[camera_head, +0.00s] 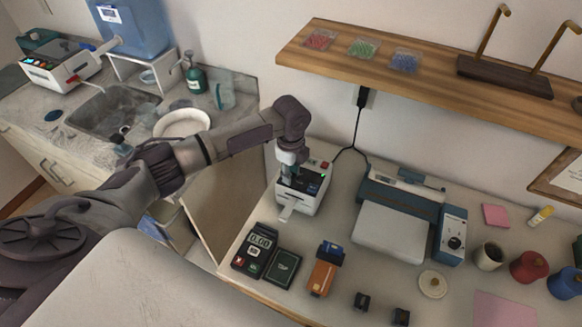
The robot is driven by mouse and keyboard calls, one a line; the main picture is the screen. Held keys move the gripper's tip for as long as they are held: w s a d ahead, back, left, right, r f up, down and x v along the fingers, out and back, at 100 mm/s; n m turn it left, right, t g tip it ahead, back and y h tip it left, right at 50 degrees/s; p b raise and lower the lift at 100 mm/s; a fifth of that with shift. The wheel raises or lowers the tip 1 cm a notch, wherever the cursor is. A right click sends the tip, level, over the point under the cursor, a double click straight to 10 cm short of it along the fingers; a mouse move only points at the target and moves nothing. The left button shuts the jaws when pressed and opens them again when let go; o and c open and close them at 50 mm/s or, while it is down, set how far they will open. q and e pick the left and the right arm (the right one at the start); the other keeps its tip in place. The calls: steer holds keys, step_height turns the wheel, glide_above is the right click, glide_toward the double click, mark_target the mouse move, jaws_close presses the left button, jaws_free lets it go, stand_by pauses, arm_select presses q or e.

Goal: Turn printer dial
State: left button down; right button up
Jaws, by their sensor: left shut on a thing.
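The printer is a small white box with a dark top panel (313,199) at the middle of the desk, a paper strip (287,213) sticking out of its front. My left arm reaches in from the left, and my left gripper (291,175) points down onto the printer's top panel. It is shut on the printer dial, which the gripper mostly hides. A red button shows at the back of the printer. How far the dial is turned cannot be seen. My right gripper is not in view.
A black cable runs from the printer to the wall outlet below a wooden shelf (430,88). A blue and white machine with a knob (453,243) stands to the right. A card terminal (254,250) and small boxes lie in front. A sink (112,110) is at left.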

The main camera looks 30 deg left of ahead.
arm_select(q)
steer(key=n+p, duration=0.4)
steer(key=shift+s+r+n, duration=0.1)
steer(key=shift+r+n, duration=0.1)
steer(key=shift+n, duration=0.1)
steer(key=shift+n+p, duration=1)
steer(key=shift+n, duration=0.2)
steer(key=shift+f+n+p, duration=0.15)
steer(key=shift+n+p, duration=0.55)
steer(key=shift+n, duration=0.5)
steer(key=c, duration=0.9)
jaws_free()
step_height(320, 180, up, 12)
